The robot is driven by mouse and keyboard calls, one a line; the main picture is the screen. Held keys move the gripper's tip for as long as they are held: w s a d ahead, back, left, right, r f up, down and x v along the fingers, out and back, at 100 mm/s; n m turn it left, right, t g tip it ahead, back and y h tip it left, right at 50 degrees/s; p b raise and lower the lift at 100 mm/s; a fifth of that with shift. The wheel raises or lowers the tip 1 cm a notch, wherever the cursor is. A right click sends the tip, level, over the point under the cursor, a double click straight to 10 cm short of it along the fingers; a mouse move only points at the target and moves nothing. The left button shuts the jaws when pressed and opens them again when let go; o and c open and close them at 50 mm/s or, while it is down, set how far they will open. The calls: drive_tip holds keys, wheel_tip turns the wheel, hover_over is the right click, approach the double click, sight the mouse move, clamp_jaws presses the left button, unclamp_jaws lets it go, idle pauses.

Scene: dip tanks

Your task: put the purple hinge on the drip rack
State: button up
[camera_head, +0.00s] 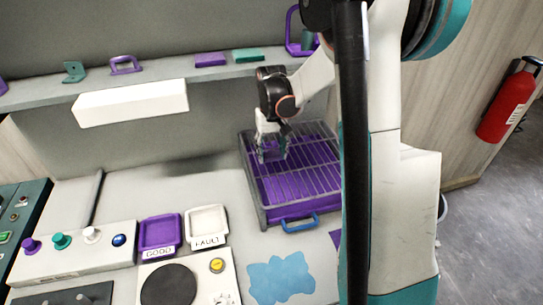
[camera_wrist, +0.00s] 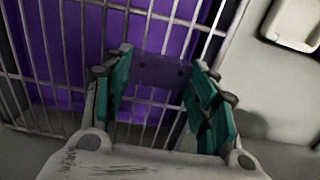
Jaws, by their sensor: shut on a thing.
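My gripper (camera_head: 271,150) is over the left rear part of the drip rack (camera_head: 262,205), a wire grid above a purple tray with a blue handle at the front. In the wrist view my gripper (camera_wrist: 160,72) has its teal-padded fingers on either side of the purple hinge (camera_wrist: 160,69), a small flat plate with dark holes. It is shut on the hinge. In the head view the hinge (camera_head: 271,153) is partly hidden by the fingers. Rack wires show behind and below the hinge. I cannot tell whether the hinge touches the wires.
A purple GOOD tray (camera_head: 160,233) and a white FAULT tray (camera_head: 206,224) stand left of the rack. A blue cloth (camera_head: 281,279) lies in front. A shelf (camera_head: 50,98) behind holds purple and teal parts. A white button panel (camera_head: 75,250) is at the left.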

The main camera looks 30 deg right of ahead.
sight(272, 155)
drive_tip(key=shift+f, duration=0.7)
drive_tip(key=shift+f, duration=0.1)
drive_tip(key=o, duration=1.1)
wheel_tip(272, 155, up, 12)
drive_tip(key=shift+r+p, duration=0.15)
drive_tip(key=shift+p, duration=1.1)
